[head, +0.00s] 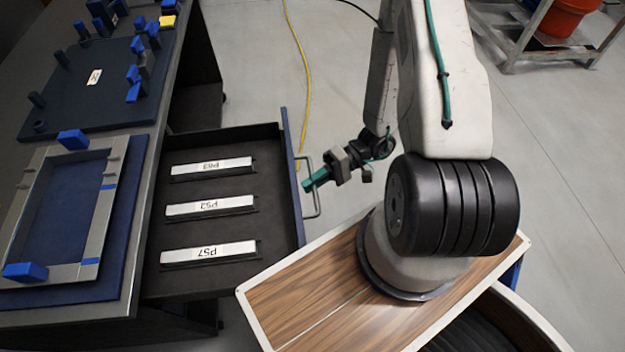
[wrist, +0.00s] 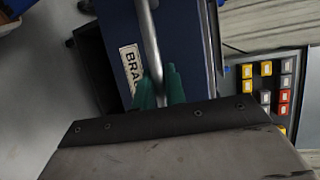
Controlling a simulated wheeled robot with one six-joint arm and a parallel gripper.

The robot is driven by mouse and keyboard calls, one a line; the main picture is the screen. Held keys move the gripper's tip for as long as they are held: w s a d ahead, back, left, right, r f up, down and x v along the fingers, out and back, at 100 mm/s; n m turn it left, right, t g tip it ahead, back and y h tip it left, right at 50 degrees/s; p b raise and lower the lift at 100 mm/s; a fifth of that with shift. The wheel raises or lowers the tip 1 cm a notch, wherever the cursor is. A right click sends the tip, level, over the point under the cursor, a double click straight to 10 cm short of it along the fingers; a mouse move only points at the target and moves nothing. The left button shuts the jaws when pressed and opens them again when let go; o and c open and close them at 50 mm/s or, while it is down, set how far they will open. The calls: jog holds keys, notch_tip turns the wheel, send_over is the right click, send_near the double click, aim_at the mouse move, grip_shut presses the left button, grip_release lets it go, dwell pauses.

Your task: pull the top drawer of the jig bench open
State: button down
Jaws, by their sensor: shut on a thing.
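The top drawer (head: 225,143) of the jig bench (head: 165,135) stands pulled out in the head view, with its dark inside showing. Three white-labelled blocks, P63 (head: 211,166), P52 (head: 210,205) and P57 (head: 208,252), lie in it. Its blue front carries a metal bar handle (head: 316,205). My gripper (head: 312,181) is at the handle, outside the drawer front. In the wrist view its green fingertips (wrist: 160,88) are shut on the handle bar (wrist: 150,40). Behind the bar is the blue drawer front (wrist: 182,50) with a partly hidden label starting "BRA".
Blue fixtures (head: 75,220) and a dark jig plate (head: 90,85) lie on the bench top. A yellow cable (head: 300,60) runs along the grey floor. A rack with a red bin (head: 565,15) stands at the upper right. The floor right of my arm is clear.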

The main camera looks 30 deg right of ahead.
jog(key=c, duration=1.5)
grip_release()
jog(key=shift+o, duration=0.2)
jog(key=d+r, duration=0.1)
jog(key=d, duration=0.6)
jog(key=shift+d+r, duration=0.25)
jog(key=shift+d, duration=0.1)
jog(key=shift+s, duration=0.1)
